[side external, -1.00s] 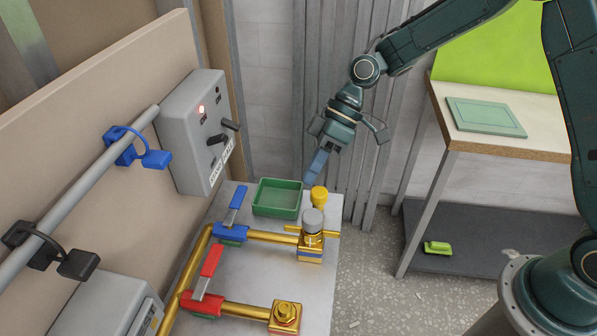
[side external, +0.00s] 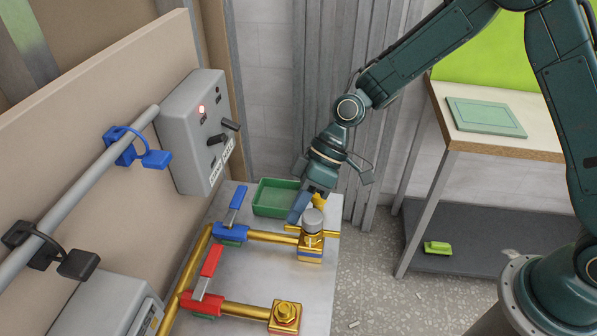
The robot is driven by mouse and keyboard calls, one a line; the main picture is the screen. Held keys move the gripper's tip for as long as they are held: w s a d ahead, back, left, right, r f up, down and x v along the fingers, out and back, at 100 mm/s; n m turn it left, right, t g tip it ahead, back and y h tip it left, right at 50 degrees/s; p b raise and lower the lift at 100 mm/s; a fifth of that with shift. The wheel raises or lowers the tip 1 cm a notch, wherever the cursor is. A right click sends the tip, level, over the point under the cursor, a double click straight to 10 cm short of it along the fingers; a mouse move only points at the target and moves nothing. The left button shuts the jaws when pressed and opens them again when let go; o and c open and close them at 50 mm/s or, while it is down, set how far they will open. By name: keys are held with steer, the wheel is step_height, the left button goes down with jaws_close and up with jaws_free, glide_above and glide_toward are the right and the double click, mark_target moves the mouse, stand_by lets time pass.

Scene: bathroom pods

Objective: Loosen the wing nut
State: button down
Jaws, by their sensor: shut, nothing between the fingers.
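The wing nut appears to be the brass piece with flat wings (side external: 291,228) around the grey-capped brass fitting (side external: 311,244) at the end of the upper pipe. The grey cap (side external: 312,220) stands upright on top. My gripper (side external: 297,215) is shut and empty, pointing down and left. Its blue fingertips are just up and left of the grey cap, close to the left wing. I cannot tell whether they touch it. A yellow knob (side external: 319,201) behind the fitting is partly hidden by my gripper.
A green tray (side external: 263,208) lies behind on the metal bench. A blue-handled valve (side external: 232,232) and a red-handled valve (side external: 207,300) sit to the left. A grey switch box (side external: 187,150) with a lit red lamp is on the panel. A workbench (side external: 495,140) stands at right.

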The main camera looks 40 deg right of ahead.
mark_target(287, 226)
steer(key=shift+a+n+g, duration=0.25)
steer(key=shift+n+g, duration=0.15)
steer(key=shift+n, duration=0.3)
stand_by(0.3)
steer(key=n+g, duration=0.1)
steer(key=a+n, duration=0.1)
steer(key=n, duration=0.1)
steer(key=shift+s+a+g+h, duration=0.1)
steer(key=shift+s+g+h, duration=0.05)
steer(key=shift+g+h, duration=0.25)
steer(key=n+g+h, duration=0.1)
steer(key=n, duration=0.1)
steer(key=s+a+n+g+h, duration=0.1)
steer(key=n, duration=0.1)
steer(key=shift+a+n, duration=0.2)
steer(key=shift+n, duration=0.1)
steer(key=n+h, duration=0.1)
steer(key=s+n+g+h, duration=0.1)
steer(key=n, duration=0.1)
steer(key=a+n, duration=0.1)
steer(key=n, duration=0.1)
steer(key=shift+s+g+h, duration=0.35)
steer(key=shift+g+h, duration=0.05)
steer(key=shift+s, duration=0.55)
steer(key=shift+s+n+h, duration=0.3)
steer(key=shift+n+h, duration=0.1)
steer(key=shift+n, duration=0.2)
